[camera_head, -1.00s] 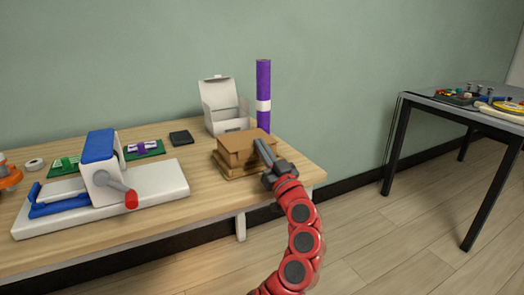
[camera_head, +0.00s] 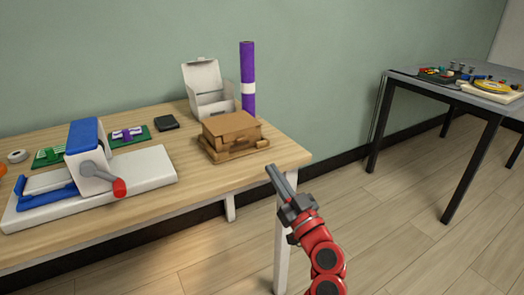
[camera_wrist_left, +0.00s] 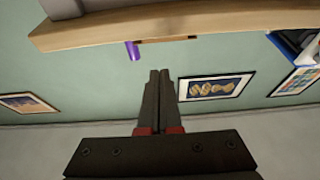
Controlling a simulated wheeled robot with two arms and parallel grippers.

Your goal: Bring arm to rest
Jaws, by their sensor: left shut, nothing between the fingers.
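My left gripper (camera_head: 282,182) is shut and empty in the head view. It hangs in the air just off the front right edge of the wooden table (camera_head: 190,183), apart from everything on it. Its red arm comes up from the bottom of the picture. In the left wrist view, its two dark fingers (camera_wrist_left: 159,75) lie together with nothing between them. My right gripper is in neither view.
On the table are a brown box (camera_head: 230,132), an open white box (camera_head: 207,92), a purple roll (camera_head: 248,80) and a white press with a blue top (camera_head: 84,133). A grey table (camera_head: 470,92) stands at the right. Open floor lies between the tables.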

